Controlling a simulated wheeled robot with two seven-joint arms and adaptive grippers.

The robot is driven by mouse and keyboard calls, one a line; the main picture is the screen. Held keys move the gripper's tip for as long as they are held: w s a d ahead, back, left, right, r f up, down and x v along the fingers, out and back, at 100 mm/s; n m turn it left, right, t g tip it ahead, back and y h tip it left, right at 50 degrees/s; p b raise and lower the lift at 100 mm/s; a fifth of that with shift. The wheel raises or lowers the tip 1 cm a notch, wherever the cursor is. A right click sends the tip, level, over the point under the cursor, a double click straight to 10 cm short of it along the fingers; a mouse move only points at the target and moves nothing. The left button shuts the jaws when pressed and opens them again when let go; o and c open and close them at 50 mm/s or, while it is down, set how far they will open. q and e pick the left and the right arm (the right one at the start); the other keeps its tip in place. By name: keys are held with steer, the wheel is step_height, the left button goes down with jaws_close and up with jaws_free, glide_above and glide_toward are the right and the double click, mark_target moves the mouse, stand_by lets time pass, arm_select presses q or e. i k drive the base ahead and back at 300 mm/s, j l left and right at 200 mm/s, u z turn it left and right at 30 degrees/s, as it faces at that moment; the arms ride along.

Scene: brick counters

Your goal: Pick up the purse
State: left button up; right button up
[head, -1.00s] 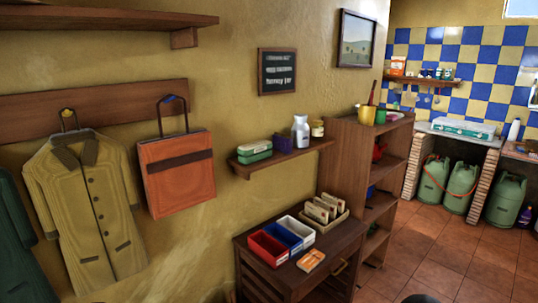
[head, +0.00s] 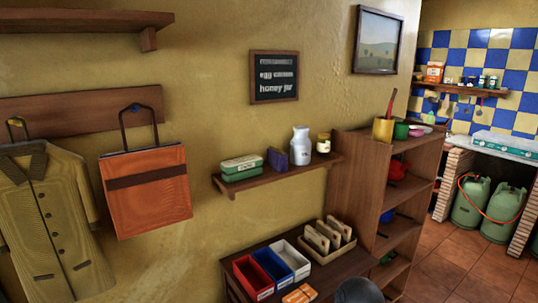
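An orange-red bag with a dark band and a dark looped handle, which looks like the purse (head: 148,212), hangs on the wall at the left in the head view. Its handle loops over a blue hook on a wooden wall board. It hangs upright beside an olive coat. Neither of my grippers shows clearly in this view.
An olive coat (head: 45,225) hangs left of the purse. A wall shelf (head: 280,174) holds a jug, jars and boxes. Below is a cabinet with colored bins (head: 270,272). A wooden shelf unit (head: 352,185) stands beyond. Tiled floor (head: 445,280) is open at right.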

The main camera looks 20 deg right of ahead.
mark_target(277, 159)
steer(key=i+l+u, duration=0.1)
steer(key=l, duration=0.6)
steer(key=i+l+u, duration=0.1)
steer(key=l, duration=0.6)
steer(key=i+l, duration=0.2)
steer(key=l, duration=0.55)
steer(key=i+l+u, duration=0.15)
steer(key=l, duration=0.55)
steer(key=k, duration=0.05)
